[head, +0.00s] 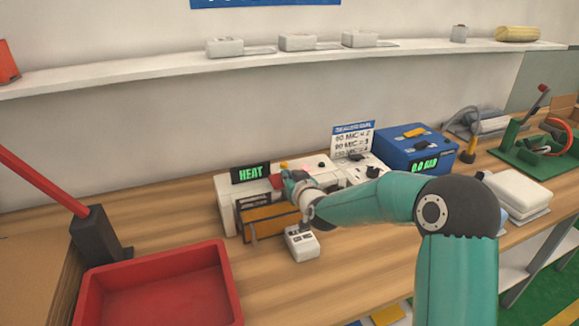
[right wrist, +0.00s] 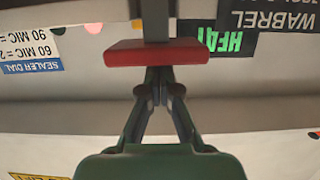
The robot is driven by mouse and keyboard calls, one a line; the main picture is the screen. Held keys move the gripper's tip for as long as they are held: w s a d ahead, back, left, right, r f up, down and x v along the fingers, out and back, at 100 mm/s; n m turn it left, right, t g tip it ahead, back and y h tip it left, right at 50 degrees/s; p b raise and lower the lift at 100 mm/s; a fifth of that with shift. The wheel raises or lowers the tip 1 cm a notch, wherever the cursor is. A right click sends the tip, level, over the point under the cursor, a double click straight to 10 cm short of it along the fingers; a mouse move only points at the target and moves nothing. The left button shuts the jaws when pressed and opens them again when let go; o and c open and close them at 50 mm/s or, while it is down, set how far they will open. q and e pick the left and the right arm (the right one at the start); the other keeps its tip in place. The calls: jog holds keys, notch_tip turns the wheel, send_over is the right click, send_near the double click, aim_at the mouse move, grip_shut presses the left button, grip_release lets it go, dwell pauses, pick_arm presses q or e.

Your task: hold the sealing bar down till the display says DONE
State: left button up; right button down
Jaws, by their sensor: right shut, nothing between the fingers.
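The white sealer (head: 227,206) stands on the bench, and its display (head: 250,174) reads HEAT in green. The display also shows upside down in the right wrist view (right wrist: 222,41). In that view the sealing bar's red handle (right wrist: 155,53) lies across the fingertips of my right gripper (right wrist: 157,72). The gripper is shut with nothing between its fingers, and its tips meet the handle's edge or lie very close; I cannot tell if they press it. In the head view my right gripper (head: 292,180) is over the sealer and hides most of the bar. My left gripper is out of view.
A small white device (head: 301,243) sits in front of the sealer. A blue machine (head: 415,153) reading 0.0 BAR stands to the right, near a dial sign (head: 353,138). A red tray (head: 158,285) and a black stand with a red lever (head: 97,236) are at the left.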

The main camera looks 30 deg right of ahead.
jog(key=shift+s+a+f, duration=0.1)
jog(key=shift+s+f, duration=0.05)
jog(key=shift+f, duration=0.4)
jog(key=shift+r+p, duration=0.3)
jog(key=shift+r, duration=0.2)
notch_tip(320, 180, up, 4)
jog(key=shift+s+f+p, duration=0.1)
jog(key=shift+s+p, duration=0.05)
jog(key=shift+p, duration=0.45)
jog(key=b+v, duration=0.2)
jog(key=v, duration=0.7)
jog(key=shift+s+r, duration=0.2)
jog(key=shift+r, duration=0.1)
